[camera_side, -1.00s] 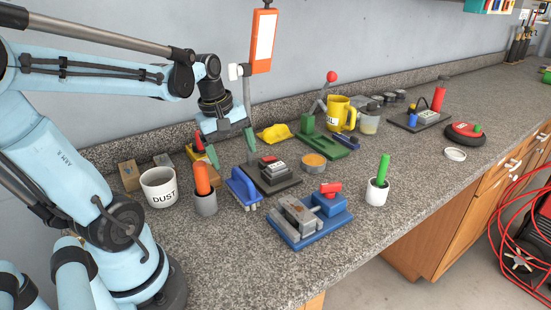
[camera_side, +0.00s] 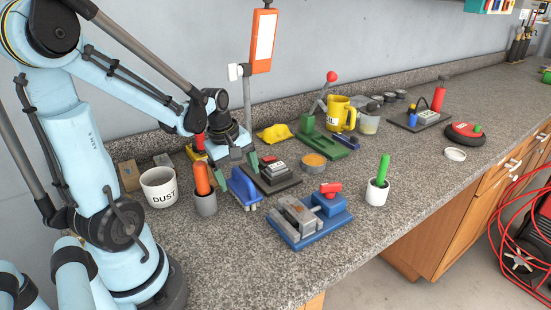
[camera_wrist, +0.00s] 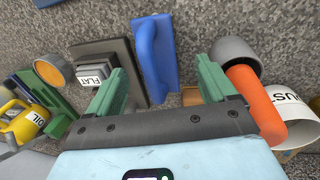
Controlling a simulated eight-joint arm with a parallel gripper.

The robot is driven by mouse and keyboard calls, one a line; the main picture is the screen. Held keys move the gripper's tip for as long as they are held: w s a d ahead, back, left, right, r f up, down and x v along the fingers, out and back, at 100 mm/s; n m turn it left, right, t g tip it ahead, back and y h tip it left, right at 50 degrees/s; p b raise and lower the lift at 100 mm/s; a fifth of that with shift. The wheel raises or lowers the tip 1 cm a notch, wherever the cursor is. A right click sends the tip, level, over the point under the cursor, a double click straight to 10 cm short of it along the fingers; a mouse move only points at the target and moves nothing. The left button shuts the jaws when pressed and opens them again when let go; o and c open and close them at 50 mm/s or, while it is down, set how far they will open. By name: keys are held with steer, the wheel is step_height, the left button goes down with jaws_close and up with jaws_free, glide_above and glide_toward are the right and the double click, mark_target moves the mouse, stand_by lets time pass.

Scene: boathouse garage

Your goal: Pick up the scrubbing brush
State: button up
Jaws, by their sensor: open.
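The scrubbing brush (camera_side: 243,188) is blue with a raised handle and pale bristles along its base. It stands on the counter between the grey cup and the dark-based block. In the wrist view the brush (camera_wrist: 153,58) lies between my two green fingers, nearer the picture's top. My gripper (camera_side: 234,170) is open and empty, just above and behind the brush in the side view. In the wrist view my gripper (camera_wrist: 162,68) has one finger to each side of the brush. I cannot tell whether either finger touches it.
A grey cup (camera_side: 205,205) holding an orange-handled tool is close left. A dark-based block labelled FLAT (camera_wrist: 92,75) is close on the other side. A blue vise (camera_side: 325,215) sits in front right.

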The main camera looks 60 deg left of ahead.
mark_target(241, 176)
steer(key=shift+w+a+f, duration=0.15)
steer(key=shift+w+f, duration=0.1)
steer(key=shift+f, duration=0.35)
steer(key=shift+w+a+f, duration=0.15)
steer(key=shift+w+f, duration=0.05)
steer(key=shift+f, duration=0.4)
steer(key=shift+w+f, duration=0.2)
steer(key=shift+f, duration=0.9)
steer(key=c, duration=1.2)
steer(key=shift+r, duration=0.1)
steer(key=shift+r, duration=0.8)
step_height(241, 176, up, 2)
steer(key=shift+r, duration=0.25)
steer(key=d+r, duration=0.2)
steer(key=d, duration=0.2)
steer(key=d+r, duration=0.2)
steer(key=d, duration=0.2)
steer(key=d+r, duration=0.2)
steer(key=d, duration=0.1)
steer(key=shift+s+d+r, duration=0.3)
steer(key=shift+d+r, duration=0.1)
steer(key=c, duration=0.3)
